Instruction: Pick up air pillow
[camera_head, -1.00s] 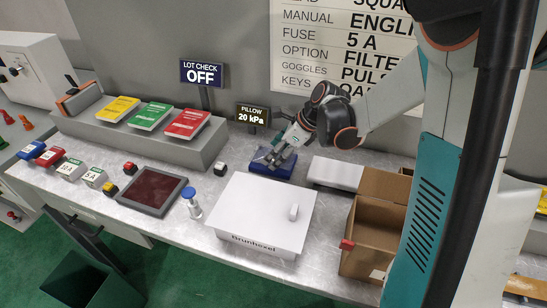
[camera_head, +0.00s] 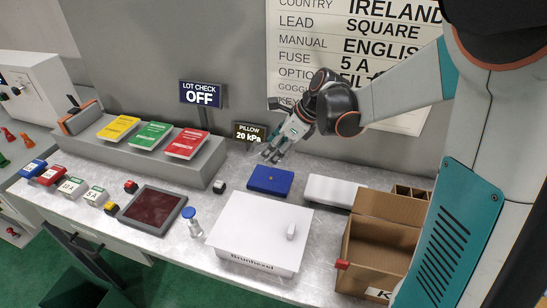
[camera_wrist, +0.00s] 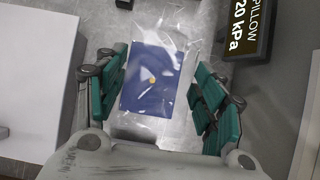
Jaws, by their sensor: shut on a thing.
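The air pillow (camera_wrist: 172,48) is a clear, glossy film pouch in the wrist view. It lies between the green fingers of my gripper (camera_wrist: 165,98), which is shut on it. The blue pad (camera_wrist: 150,92) with a small yellow dot shows through and below the pillow. In the head view my gripper (camera_head: 271,153) is above the blue pad (camera_head: 270,181), clear of the table. The pillow is hard to make out there because it is transparent.
The pillow display (camera_head: 249,133) reads 20 kPa, close beside my gripper. A white lidded box (camera_head: 255,235) stands in front, a white block (camera_head: 333,191) and an open cardboard box (camera_head: 376,240) to the right. Three coloured booklets (camera_head: 153,136) lie on a grey ledge at left.

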